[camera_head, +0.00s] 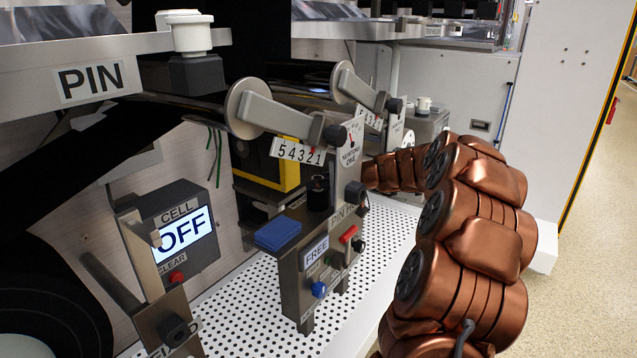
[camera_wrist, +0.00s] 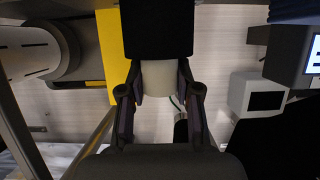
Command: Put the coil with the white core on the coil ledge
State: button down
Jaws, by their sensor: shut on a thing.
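In the wrist view my gripper (camera_wrist: 159,88) has its two dark fingers closed on the white core (camera_wrist: 158,76) of a coil. The coil's black body (camera_wrist: 158,28) stands out beyond the fingertips at the top of the picture. The core lies between the fingers, and the coil is clear of any visible support there. In the head view my copper arm reaches in from the right behind the pin stand, and my gripper and the coil are hidden. I cannot pick out the coil ledge for certain in either view.
In the head view a pin stand (camera_head: 318,262) with buttons rises from a perforated white deck (camera_head: 232,310). A CELL OFF display (camera_head: 180,235) and roller arms (camera_head: 285,118) crowd the left. The wrist view shows a yellow panel (camera_wrist: 105,62) and a pale box (camera_wrist: 258,94).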

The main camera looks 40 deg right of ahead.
jog(key=c, duration=0.8)
grip_release()
jog(key=shift+s+d+r, duration=0.1)
jog(key=shift+s+r, duration=0.05)
jog(key=shift+r, duration=0.05)
jog(key=p+v, duration=0.2)
jog(key=v, duration=0.5)
jog(key=shift+f, duration=0.15)
